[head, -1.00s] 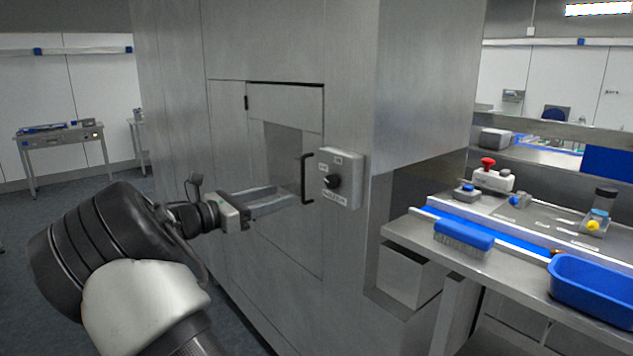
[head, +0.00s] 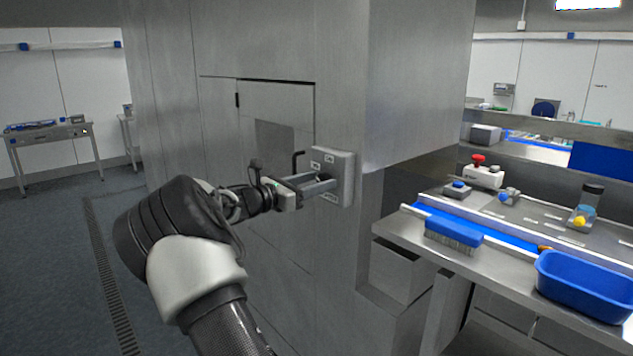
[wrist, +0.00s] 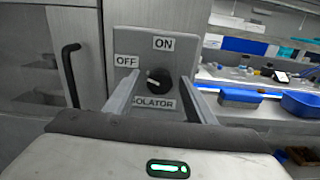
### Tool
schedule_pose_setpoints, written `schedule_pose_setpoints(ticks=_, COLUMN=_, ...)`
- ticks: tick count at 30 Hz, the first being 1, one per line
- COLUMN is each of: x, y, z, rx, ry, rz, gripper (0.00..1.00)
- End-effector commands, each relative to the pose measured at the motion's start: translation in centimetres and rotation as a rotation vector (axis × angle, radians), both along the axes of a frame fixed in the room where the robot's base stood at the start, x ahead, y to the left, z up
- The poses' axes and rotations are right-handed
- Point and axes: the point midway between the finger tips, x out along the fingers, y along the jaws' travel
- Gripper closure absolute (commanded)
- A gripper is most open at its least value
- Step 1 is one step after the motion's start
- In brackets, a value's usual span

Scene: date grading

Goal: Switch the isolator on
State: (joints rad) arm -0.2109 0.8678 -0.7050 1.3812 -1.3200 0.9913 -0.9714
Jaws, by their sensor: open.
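The isolator (head: 338,165) is a grey box on the steel cabinet. In the wrist view the box (wrist: 176,47) has an ON label at the top and an OFF label at the left. Its round black knob (wrist: 159,82) carries a small pale mark that seems to point left, towards OFF. My gripper (head: 325,182) is open in front of the box. In the wrist view the fingers of my gripper (wrist: 160,88) stand on either side of the knob; contact is not clear. The head view hides the knob behind the fingers.
A black door handle (wrist: 70,75) is just left of the isolator. To the right, a steel bench (head: 490,265) holds a blue brush (head: 454,232), a blue tub (head: 585,285) and a red-button box (head: 484,173). Open floor lies at the left.

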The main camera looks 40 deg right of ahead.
Motion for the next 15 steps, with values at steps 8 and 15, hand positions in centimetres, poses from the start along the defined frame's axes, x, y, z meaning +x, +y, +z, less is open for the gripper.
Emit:
schedule_pose_setpoints(ticks=8, x=0.01, y=0.01, z=-0.02, rx=0.000, ry=0.000, rz=0.000, gripper=0.62)
schedule_pose_setpoints(ticks=15, x=0.02, y=0.03, z=-0.03, rx=0.000, ry=0.000, rz=0.000, gripper=0.91)
